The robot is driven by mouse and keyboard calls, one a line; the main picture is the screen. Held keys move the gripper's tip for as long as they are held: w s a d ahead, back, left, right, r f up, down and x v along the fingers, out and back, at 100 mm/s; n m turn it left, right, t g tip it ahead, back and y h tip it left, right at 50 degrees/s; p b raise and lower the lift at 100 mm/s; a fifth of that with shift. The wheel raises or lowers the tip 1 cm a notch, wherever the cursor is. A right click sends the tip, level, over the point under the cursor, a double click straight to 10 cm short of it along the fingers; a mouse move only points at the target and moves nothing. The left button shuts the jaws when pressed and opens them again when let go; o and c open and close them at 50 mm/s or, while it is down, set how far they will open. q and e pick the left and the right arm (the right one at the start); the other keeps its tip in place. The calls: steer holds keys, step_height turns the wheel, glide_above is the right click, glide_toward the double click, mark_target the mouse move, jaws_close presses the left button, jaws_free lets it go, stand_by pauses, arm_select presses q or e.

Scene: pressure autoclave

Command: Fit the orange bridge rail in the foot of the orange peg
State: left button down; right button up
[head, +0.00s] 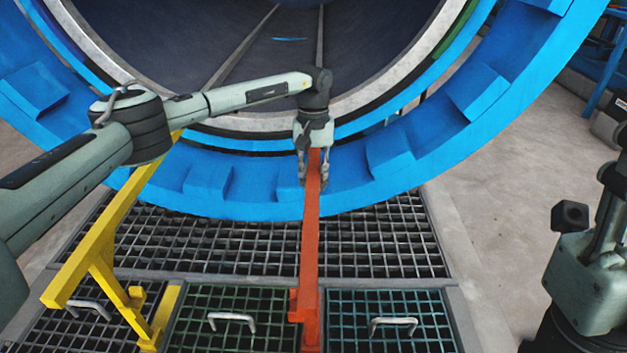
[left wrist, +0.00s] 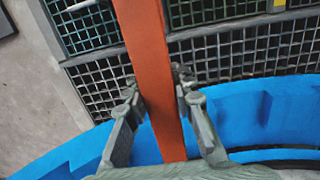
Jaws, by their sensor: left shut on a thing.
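The orange bridge rail (head: 309,235) is a long straight bar that runs from my left gripper toward the bottom of the head view. My left gripper (head: 313,180) is shut on its far end, in front of the blue ring. In the left wrist view the rail (left wrist: 145,40) passes between the two fingers of the gripper (left wrist: 157,88). An orange block (head: 296,305) shows beside the near end of the rail, over the gratings. I cannot tell whether it belongs to the rail or to the orange peg, nor whether the near end is seated. My right gripper does not show.
A yellow rail (head: 110,222) with a leg slants at the left, beside a yellow post (head: 166,308). The blue ring (head: 235,185) of the autoclave mouth curves behind. Handled grating panels (head: 250,338) cover the floor. Bare floor (head: 500,230) lies at right.

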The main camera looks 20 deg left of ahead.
arm_select(q)
steer(key=shift+f+b, duration=0.3)
steer(key=shift+f, duration=0.3)
steer(key=c, duration=1.2)
jaws_free()
steer(key=shift+f, duration=0.1)
steer(key=r, duration=0.8)
steer(key=shift+w+a+r, duration=0.1)
steer(key=shift+w+r, duration=0.05)
steer(key=shift+w, duration=0.15)
steer(key=shift+r, duration=0.1)
